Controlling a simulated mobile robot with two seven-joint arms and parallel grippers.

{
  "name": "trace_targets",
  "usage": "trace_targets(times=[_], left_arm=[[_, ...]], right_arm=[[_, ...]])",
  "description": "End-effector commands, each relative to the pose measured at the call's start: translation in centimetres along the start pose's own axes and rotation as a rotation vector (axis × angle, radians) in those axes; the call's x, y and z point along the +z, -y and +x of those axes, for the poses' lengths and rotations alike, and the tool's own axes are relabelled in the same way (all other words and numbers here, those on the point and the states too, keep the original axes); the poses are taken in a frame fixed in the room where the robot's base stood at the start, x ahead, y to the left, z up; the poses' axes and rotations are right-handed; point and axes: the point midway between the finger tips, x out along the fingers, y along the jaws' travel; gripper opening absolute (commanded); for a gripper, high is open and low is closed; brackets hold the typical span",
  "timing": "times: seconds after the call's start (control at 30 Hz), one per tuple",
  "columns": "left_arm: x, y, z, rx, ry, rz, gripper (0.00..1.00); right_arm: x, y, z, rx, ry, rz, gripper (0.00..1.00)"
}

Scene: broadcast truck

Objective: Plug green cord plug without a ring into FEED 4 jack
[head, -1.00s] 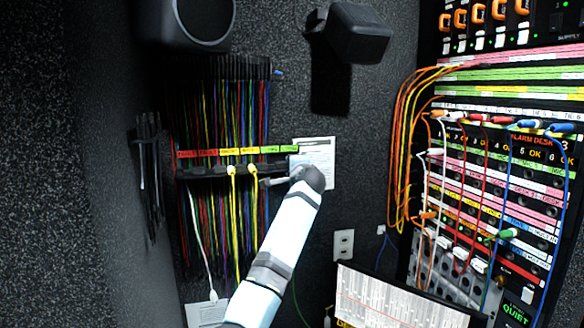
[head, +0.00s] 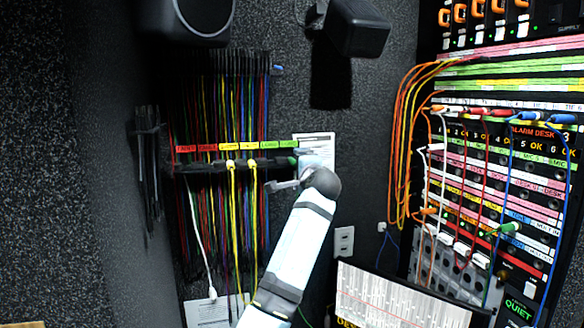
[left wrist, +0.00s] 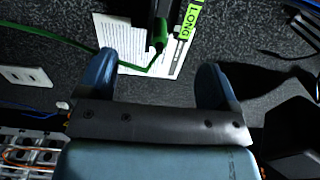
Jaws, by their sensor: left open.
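A green plug (left wrist: 159,38) hangs at the right end of the cord rack by a green LONG label (left wrist: 188,18) in the left wrist view. Its green cord (left wrist: 60,38) runs off to the left; no ring can be made out on the plug. In the head view the plug (head: 293,160) is tiny. My left gripper (left wrist: 156,82) is open and empty, its fingers apart either side of the plug's line and not touching it. It also shows in the head view (head: 292,170). Another green plug (head: 508,228) sits in the jack panel. The FEED 4 label is not readable.
The rack (head: 215,166) holds many hanging cords, including yellow ones, left of my gripper. A paper sheet (head: 316,147) is on the wall behind. The jack panel (head: 500,180), crossed by patched cords, stands right. A monitor (head: 395,300) is low in front; a speaker (head: 357,32) is above.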

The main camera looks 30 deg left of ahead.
Motion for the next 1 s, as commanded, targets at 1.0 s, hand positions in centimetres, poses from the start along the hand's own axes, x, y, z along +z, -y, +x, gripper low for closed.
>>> trace_targets(times=[1.0], left_arm=[[-0.1,-0.4,-5.4,0.002,-0.004,0.001,0.85]], right_arm=[[0.8,0.1,0.8,-0.007,-0.002,-0.005,0.54]])
